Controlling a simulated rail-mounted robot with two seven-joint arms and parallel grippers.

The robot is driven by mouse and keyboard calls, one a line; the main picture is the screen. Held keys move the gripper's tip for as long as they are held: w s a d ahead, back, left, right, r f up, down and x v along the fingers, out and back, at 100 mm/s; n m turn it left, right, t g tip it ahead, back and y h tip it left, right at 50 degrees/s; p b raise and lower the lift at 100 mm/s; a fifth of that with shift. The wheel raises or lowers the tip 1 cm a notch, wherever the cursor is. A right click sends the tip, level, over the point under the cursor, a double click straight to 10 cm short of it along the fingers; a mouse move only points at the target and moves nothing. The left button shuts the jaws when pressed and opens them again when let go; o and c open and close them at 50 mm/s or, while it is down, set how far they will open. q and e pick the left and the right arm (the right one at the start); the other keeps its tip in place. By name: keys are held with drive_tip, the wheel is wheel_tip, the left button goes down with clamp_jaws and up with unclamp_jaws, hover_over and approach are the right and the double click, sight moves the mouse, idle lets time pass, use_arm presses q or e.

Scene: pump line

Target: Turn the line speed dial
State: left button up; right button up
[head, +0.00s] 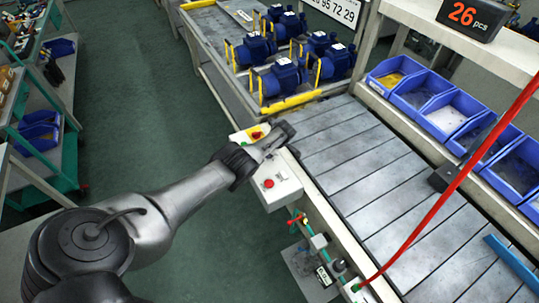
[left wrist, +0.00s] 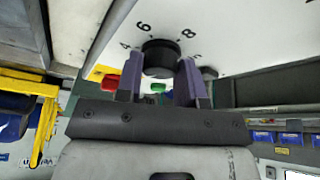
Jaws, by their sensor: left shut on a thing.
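The line speed dial (left wrist: 160,58) is a round black knob on a white panel (left wrist: 222,28) marked 4, 6 and 8, seen in the left wrist view. The purple fingers of my left gripper (left wrist: 161,66) are on either side of the knob and shut on it. In the head view my left gripper (head: 277,138) is at the white control box (head: 284,188) beside the conveyor and hides the dial there. My right gripper is in neither view.
The slatted conveyor (head: 380,190) runs to the right. Blue bins (head: 440,113) line its far side. A cart (head: 212,40) holds blue pumps.

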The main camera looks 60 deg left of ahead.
use_arm(q)
drive_tip(key=shift+a+n+g+h+b, duration=0.1)
drive_tip(key=shift+n+g+h+b, duration=0.4)
drive_tip(key=shift+n+b, duration=1.1)
drive_tip(key=o, duration=0.9)
drive_tip(key=shift+w, duration=0.1)
